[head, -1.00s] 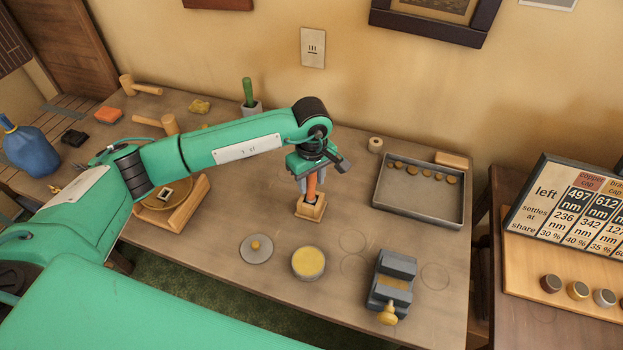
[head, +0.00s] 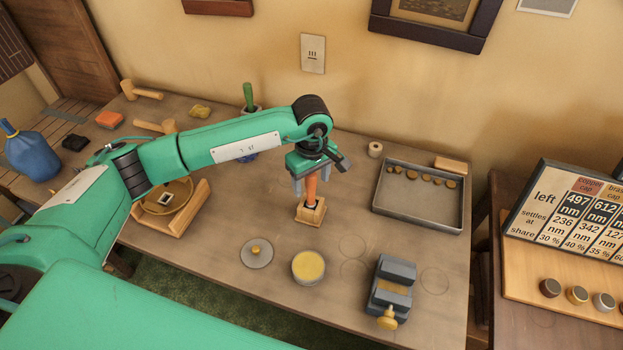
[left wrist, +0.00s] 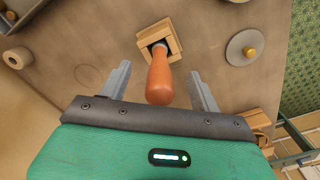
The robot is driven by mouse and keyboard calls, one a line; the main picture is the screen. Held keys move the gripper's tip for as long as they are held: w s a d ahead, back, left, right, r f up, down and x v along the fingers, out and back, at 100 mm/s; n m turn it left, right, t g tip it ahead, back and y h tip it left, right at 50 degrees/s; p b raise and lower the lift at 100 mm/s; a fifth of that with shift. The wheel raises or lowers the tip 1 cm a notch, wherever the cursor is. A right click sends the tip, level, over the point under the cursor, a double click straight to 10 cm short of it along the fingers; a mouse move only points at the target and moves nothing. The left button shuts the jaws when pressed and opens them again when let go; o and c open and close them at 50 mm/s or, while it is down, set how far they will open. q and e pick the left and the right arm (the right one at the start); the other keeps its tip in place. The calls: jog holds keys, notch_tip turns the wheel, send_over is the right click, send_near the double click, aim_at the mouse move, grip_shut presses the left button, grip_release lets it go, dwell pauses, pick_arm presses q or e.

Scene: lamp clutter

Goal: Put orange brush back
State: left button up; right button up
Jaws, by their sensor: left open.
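The orange brush (head: 312,187) stands upright with its lower end in a small square wooden holder (head: 309,215) on the table. In the left wrist view the orange handle (left wrist: 159,80) points up toward the camera, and the wooden holder (left wrist: 148,32) shows around its lower end. My left gripper (head: 311,190) is open above the holder, pointing down. Its two fingers (left wrist: 161,85) stand apart on either side of the handle, with gaps on both sides. The bristles are hidden in the holder. My right gripper is not in view.
A grey tray (head: 418,225) with several small brass pieces lies right of the holder. A round yellow-topped tin (head: 308,266), a grey lid (head: 257,258) and a grey vise (head: 392,290) stand in front. A wooden stand (head: 184,221) is at left.

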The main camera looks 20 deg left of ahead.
pick_arm(q)
jog(key=shift+r, duration=0.35)
notch_tip(320, 180, up, 12)
jog(key=b, duration=0.2)
jog(key=shift+f+b, duration=0.2)
jog(key=shift+b, duration=0.2)
jog(key=shift+r, duration=0.75)
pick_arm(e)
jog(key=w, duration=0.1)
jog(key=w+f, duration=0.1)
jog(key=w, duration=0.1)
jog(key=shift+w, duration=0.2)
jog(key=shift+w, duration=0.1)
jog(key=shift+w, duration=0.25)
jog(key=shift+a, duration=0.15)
